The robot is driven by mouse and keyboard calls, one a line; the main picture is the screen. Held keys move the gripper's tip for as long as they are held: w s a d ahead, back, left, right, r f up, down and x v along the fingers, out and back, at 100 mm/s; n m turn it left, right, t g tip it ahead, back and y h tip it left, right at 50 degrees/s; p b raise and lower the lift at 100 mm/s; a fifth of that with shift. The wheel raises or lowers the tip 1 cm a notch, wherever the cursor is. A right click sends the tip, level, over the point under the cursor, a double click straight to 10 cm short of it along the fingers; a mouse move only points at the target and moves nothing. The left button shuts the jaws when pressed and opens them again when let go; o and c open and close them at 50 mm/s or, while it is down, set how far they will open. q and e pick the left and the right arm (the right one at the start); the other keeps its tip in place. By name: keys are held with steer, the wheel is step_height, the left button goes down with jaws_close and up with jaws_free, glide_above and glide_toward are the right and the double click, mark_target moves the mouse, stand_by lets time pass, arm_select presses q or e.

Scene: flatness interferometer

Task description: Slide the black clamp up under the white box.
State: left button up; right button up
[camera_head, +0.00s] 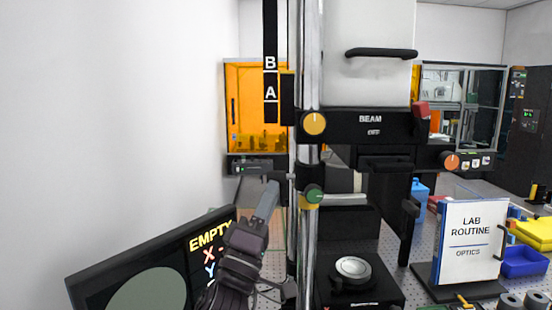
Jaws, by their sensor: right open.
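The white box (368,45) is at the top, with a black handle on its front and a black block marked BEAM OFF (370,123) beneath it. A shiny upright pole (307,240) runs to its left. A small clamp with a green knob (314,194) is on the pole, below the yellow knob (314,123) and apart from the block; its dark body is hard to make out. My right gripper (267,199) is open, left of the pole at about the green knob's height. I cannot tell that it touches anything. My left gripper is not in view.
A tilted dark screen (130,262) reading EMPTY stands at lower left, behind my arm. A black stage with a round silver piece (352,268) is below the block. A LAB ROUTINE sign (471,242) and a blue bin (524,262) stand at right.

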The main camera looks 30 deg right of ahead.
mark_target(296, 176)
steer(key=p+x, duration=0.1)
steer(key=x, duration=0.1)
steer(key=p+x, duration=0.1)
steer(key=x, duration=0.1)
steer(key=a+r+p+x, duration=0.1)
steer(key=shift+w+d+r, duration=0.2)
steer(key=shift+d, duration=0.1)
steer(key=shift+w+d+r+p, duration=0.2)
steer(key=shift+w+d+p, duration=0.1)
steer(key=shift+d, duration=0.2)
steer(key=shift+c, duration=0.9)
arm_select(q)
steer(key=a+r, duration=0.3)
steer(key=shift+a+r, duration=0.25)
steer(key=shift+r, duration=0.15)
arm_select(e)
jaws_close()
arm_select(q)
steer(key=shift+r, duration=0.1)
